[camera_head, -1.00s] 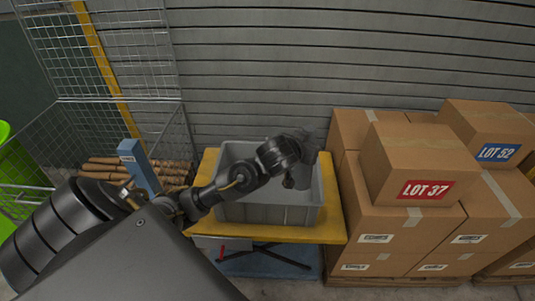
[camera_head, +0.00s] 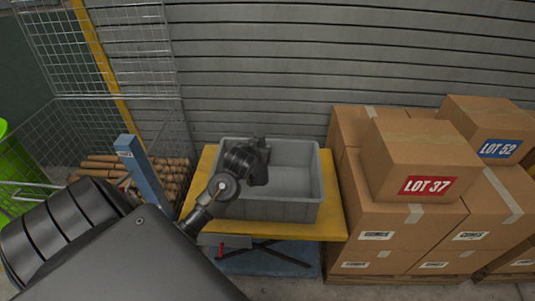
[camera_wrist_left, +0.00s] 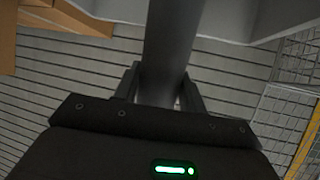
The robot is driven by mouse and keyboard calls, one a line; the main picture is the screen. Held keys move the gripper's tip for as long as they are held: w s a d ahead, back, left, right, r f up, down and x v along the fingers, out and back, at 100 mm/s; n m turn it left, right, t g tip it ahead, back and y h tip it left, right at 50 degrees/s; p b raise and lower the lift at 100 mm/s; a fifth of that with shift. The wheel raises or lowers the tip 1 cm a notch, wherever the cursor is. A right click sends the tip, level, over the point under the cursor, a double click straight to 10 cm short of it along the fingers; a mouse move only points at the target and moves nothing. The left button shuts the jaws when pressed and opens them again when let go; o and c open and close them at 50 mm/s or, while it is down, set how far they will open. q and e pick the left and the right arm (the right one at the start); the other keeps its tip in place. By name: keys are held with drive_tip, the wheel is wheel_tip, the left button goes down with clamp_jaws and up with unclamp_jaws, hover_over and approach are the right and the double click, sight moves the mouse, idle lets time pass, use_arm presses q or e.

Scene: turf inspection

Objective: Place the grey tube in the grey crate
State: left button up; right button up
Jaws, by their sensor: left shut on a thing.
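The grey crate (camera_head: 275,211) stands open on a yellow-topped lift table, and its visible floor on the right side is bare. My left arm reaches over the left part of the crate, and its wrist covers that part. In the left wrist view my left gripper (camera_wrist_left: 166,92) is shut on the grey tube (camera_wrist_left: 172,45), a dark grey cylinder running up out of the picture between the fingers. In the head view the tube cannot be made out clearly behind the wrist. My right gripper is in neither view.
Stacked cardboard boxes (camera_head: 420,170) stand close to the right of the table (camera_head: 333,222). A wire cage (camera_head: 118,110) with wooden rods (camera_head: 100,162) and a blue post (camera_head: 143,172) are on the left. A slatted wall (camera_head: 300,60) is behind.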

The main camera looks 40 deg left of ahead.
sight(257, 170)
use_arm(q)
drive_tip(key=shift+s+a+f, duration=0.1)
drive_tip(key=shift+a+f, duration=0.05)
drive_tip(key=shift+f, duration=2.45)
drive_tip(key=shift+a+f, duration=0.1)
drive_tip(key=shift+f, duration=2.55)
drive_tip(key=o, duration=1.2)
drive_tip(key=shift+o, duration=0.2)
drive_tip(key=shift+s+d+r, duration=0.1)
drive_tip(key=shift+s+r, duration=0.1)
drive_tip(key=v, duration=1.1)
drive_tip(key=shift+s+r, duration=0.15)
drive_tip(key=shift+s, duration=0.05)
